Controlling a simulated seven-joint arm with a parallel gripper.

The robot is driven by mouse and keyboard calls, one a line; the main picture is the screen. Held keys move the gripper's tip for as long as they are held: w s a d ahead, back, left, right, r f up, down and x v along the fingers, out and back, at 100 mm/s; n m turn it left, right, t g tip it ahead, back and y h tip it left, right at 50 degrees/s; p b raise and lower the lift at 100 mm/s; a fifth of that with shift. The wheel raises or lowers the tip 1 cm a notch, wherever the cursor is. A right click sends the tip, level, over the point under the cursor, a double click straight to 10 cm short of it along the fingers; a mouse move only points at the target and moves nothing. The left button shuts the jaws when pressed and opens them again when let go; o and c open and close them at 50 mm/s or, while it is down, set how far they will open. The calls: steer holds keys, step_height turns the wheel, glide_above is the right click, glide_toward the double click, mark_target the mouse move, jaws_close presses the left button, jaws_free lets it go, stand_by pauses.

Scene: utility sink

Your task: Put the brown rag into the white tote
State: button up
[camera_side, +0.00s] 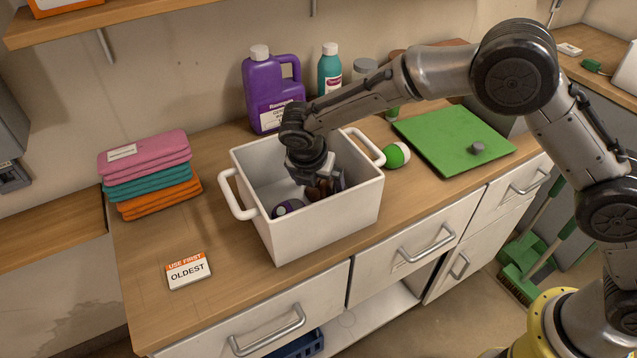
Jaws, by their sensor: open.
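The white tote (325,226) stands on the wooden counter with its open top up and a handle on each side. My gripper (322,184) points down inside the tote, below its rim. A brown bunched thing (325,189), which looks like the brown rag, is in the tote right at my fingers. My jaws are open; the fingertips are partly hidden, and I cannot tell whether they touch it. A dark purple and grey item (287,207) lies in the tote to the left of my gripper. The tote's front wall hides part of its floor.
Folded pink, teal and orange cloths (150,172) are stacked at left. A "USE FIRST OLDEST" card (188,270) lies front left. A purple jug (272,92) and teal bottle (329,70) stand behind the tote. A green-white ball (397,155) and green board (453,140) are at right.

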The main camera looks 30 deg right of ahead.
steer(key=v, duration=1.2)
steer(key=s+d+r+m, duration=0.1)
steer(key=d+r+m, duration=0.1)
steer(key=d, duration=0.1)
steer(key=s+d+r+m, duration=0.2)
steer(key=d+r, duration=0.1)
steer(key=d, duration=0.1)
steer(key=s+d+r+m+y, duration=0.1)
steer(key=s+d+r+m, duration=0.1)
steer(key=d, duration=0.1)
steer(key=shift+d+r+m, duration=0.2)
steer(key=shift+r+m, duration=0.1)
steer(key=s+d+r+m+y, duration=0.1)
steer(key=s+d+r+m, duration=0.3)
steer(key=s+d+m, duration=0.35)
steer(key=s+d+f+m+t, duration=0.1)
steer(key=s+d+f+m, duration=0.1)
steer(key=s+m, duration=0.4)
steer(key=s+d+f+m+t+y, duration=0.1)
steer(key=s+d+m, duration=0.4)
steer(key=s, duration=0.6)
steer(key=shift+s+d+f+m+t, duration=0.25)
steer(key=shift+f+m+t, duration=0.15)
steer(key=shift+f+m, duration=0.15)
